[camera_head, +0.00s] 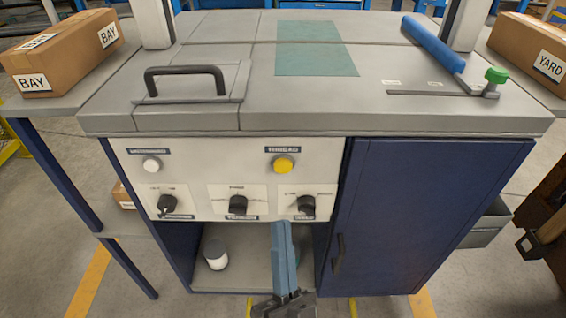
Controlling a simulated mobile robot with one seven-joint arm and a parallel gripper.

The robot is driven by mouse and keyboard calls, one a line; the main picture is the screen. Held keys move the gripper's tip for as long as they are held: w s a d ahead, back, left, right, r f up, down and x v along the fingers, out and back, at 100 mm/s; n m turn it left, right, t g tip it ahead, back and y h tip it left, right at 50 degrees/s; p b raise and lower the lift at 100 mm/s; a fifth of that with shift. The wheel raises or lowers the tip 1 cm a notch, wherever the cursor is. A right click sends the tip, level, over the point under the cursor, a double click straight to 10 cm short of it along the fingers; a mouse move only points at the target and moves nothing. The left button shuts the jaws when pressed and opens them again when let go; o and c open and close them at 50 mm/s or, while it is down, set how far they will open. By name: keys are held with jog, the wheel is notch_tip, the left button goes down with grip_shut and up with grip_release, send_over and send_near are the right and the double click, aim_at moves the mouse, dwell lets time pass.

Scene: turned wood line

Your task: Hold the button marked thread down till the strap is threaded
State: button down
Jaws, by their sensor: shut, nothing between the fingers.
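The button marked THREAD (283,166) is a round yellow button on the white front panel (215,165) of the grey and blue machine. Its dark label sits just above it. My gripper (281,226) comes up from the bottom of the picture with its blue fingers shut and empty. Its tips show below the yellow button, between the middle and right knobs, and look apart from the button. How far they are from the panel is hard to tell. No strap can be made out.
A white button (151,164) sits left on the panel. Dark knobs at left (166,205), middle (238,205) and right (306,205) line the panel below. A jar (215,253) stands in the open shelf. A blue door (430,215) is at right. Boxes flank the top.

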jog(key=w+b, duration=0.3)
jog(key=w, duration=0.5)
jog(key=shift+w, duration=0.4)
jog(key=shift+b, duration=0.3)
dwell(1.4)
jog(key=shift+w, duration=0.4)
jog(key=shift+w+b, duration=0.4)
jog(key=shift+b, duration=0.05)
dwell(0.4)
jog(key=shift+s, duration=0.15)
dwell(1.1)
jog(key=shift+s+p, duration=0.35)
jog(key=shift+s, duration=0.3)
jog(key=shift+s+p, duration=1)
jog(key=shift+s, duration=1.55)
